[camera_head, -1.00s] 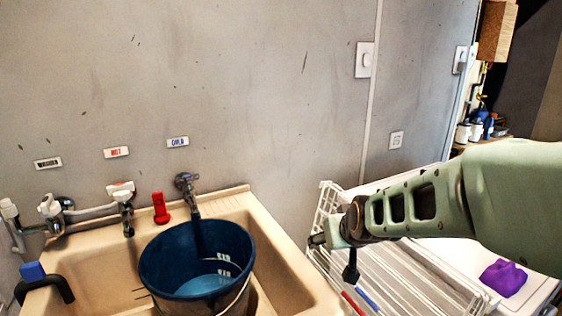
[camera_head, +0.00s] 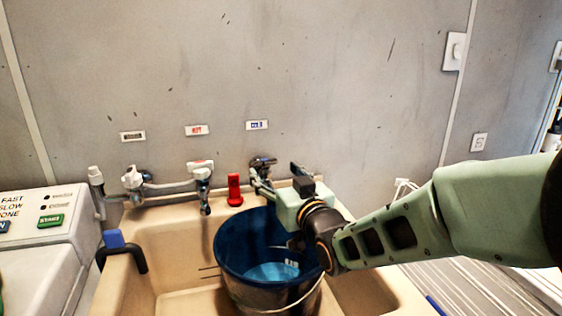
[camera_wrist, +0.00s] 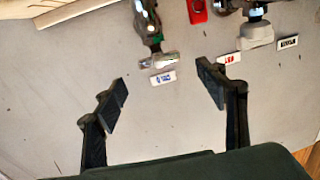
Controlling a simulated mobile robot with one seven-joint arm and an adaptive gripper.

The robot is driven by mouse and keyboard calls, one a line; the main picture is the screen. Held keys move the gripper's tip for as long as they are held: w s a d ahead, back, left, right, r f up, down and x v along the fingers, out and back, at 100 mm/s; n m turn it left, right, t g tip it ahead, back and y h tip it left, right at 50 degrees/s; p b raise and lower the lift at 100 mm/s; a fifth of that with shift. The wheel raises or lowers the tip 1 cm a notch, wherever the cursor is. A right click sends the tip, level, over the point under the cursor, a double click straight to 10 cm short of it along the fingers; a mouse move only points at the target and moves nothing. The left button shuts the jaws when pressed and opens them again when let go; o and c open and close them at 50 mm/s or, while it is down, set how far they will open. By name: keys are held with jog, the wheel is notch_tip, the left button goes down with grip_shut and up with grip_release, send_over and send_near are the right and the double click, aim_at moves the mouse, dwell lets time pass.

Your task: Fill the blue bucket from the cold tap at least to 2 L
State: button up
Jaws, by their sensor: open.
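The blue bucket (camera_head: 228,250) stands upright in the beige sink, under the cold tap. A lighter blue water surface (camera_head: 270,272) shows low inside it, beside pale markings on the inner wall; I cannot read the level. The cold tap (camera_head: 262,162) is on the wall below the blue-lettered label (camera_head: 257,125). My gripper (camera_head: 278,178) is open and empty above the bucket, close to this tap, and partly hides it. In the wrist view, which is upside down, the tap handle (camera_wrist: 158,61) lies ahead between the spread fingers (camera_wrist: 165,88). I see no clear stream.
The hot tap (camera_head: 201,174) and a red object (camera_head: 235,190) are left of the cold tap. The washer tap (camera_head: 133,178) is further left. A white machine (camera_head: 40,240) stands left of the sink (camera_head: 150,238). A white rack (camera_head: 475,290) is at the right.

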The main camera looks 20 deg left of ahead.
aim_at(266, 162)
jog(key=x, duration=0.9)
jog(key=shift+f, duration=0.1)
jog(key=shift+c, duration=0.4)
jog(key=c, duration=1.2)
